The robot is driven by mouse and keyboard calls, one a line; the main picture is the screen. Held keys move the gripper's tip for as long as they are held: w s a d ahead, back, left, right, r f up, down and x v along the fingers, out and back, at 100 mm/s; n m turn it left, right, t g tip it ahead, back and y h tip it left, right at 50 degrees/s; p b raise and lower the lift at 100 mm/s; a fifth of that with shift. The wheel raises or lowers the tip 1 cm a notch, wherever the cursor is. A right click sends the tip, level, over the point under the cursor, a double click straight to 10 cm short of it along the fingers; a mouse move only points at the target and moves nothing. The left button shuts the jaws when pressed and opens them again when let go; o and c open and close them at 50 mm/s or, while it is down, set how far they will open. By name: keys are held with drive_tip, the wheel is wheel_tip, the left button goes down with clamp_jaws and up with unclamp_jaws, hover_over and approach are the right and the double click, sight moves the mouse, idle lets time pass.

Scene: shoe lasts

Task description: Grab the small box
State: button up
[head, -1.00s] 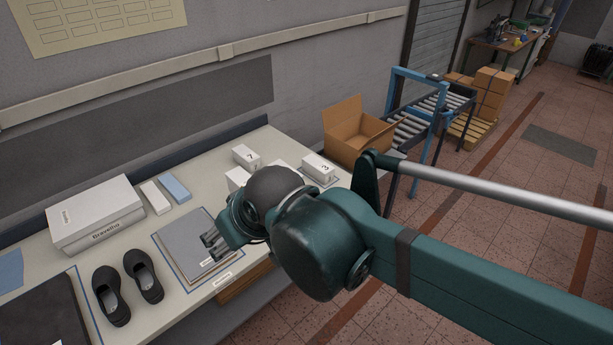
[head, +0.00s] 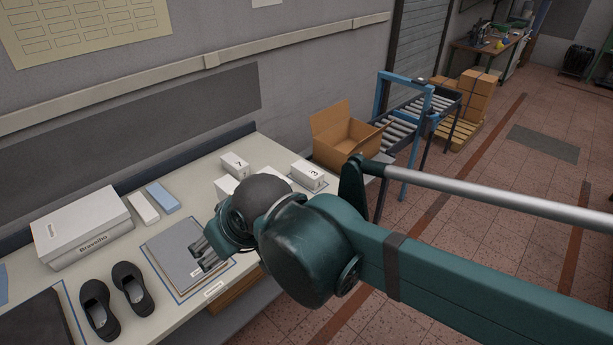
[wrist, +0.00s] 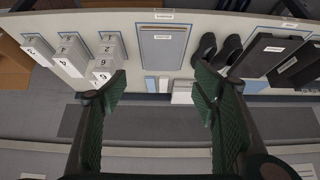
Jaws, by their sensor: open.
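Several small white numbered boxes stand on the table. In the head view, one marked 7 (head: 235,165) and one marked 3 (head: 307,175) show behind my arm, and another (head: 226,186) is partly hidden by my wrist. The wrist view shows white boxes at upper left, marked 3 (wrist: 38,48), 4 (wrist: 70,54) and 6 (wrist: 103,63). Which one is the small box I cannot tell. My gripper (head: 206,254) is open and empty above the front of the grey folder, left of the boxes. In the wrist view its fingers (wrist: 160,82) are spread wide.
A large white shoebox (head: 82,226), a white carton (head: 143,208), a blue carton (head: 163,198), a grey folder (head: 180,256) and black shoes (head: 132,287) occupy the table's left half. An open cardboard box (head: 345,135) stands beyond the right end, beside a roller conveyor (head: 410,118).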

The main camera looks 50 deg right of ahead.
drive_tip(key=w+d+r+g+b, duration=0.1)
drive_tip(key=w+d+r, duration=0.1)
drive_tip(key=w+d, duration=1.1)
drive_tip(key=w+d+f, duration=0.2)
drive_tip(key=w+d, duration=0.4)
drive_tip(key=w, duration=0.3)
drive_tip(key=g+b, duration=0.2)
drive_tip(key=b, duration=0.1)
hover_over(311, 172)
drive_tip(key=f, duration=2.7)
drive_tip(key=shift+a, duration=0.3)
drive_tip(key=shift+d+f, duration=0.35)
